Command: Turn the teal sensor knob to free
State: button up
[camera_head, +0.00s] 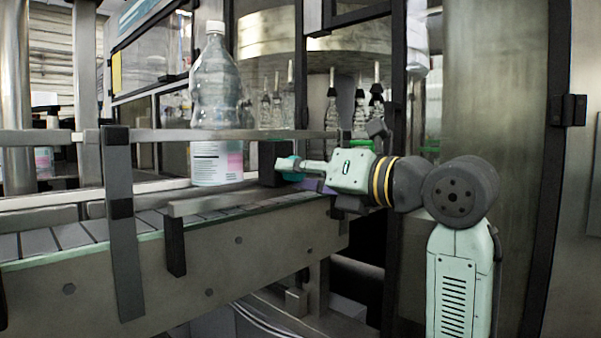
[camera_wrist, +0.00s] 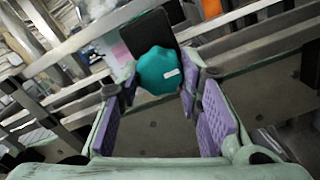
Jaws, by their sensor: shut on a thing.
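The teal sensor knob (camera_wrist: 158,68) is a rounded, lobed knob with a small white mark at its right side in the wrist view. It sits on the face of a black sensor box (camera_wrist: 150,33). In the head view the knob (camera_head: 290,169) is small and partly hidden by my gripper, beside the black box (camera_head: 268,164). My gripper (camera_wrist: 160,84) has its purple-padded fingers on either side of the knob, with the tips at its edges, shut on it. The gripper (camera_head: 300,167) reaches in from the right in the head view. I cannot read any position labels.
A clear bottle (camera_head: 213,85) with a white cap and label stands on the conveyor (camera_head: 75,238) left of the box. A metal guide rail (camera_head: 160,136) runs along it. Several bottles hang in the machine behind. A dark upright post (camera_head: 119,220) stands in front.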

dwell(0.3)
jog(key=o, duration=1.1)
jog(key=shift+o, duration=0.2)
jog(key=v, duration=1.2)
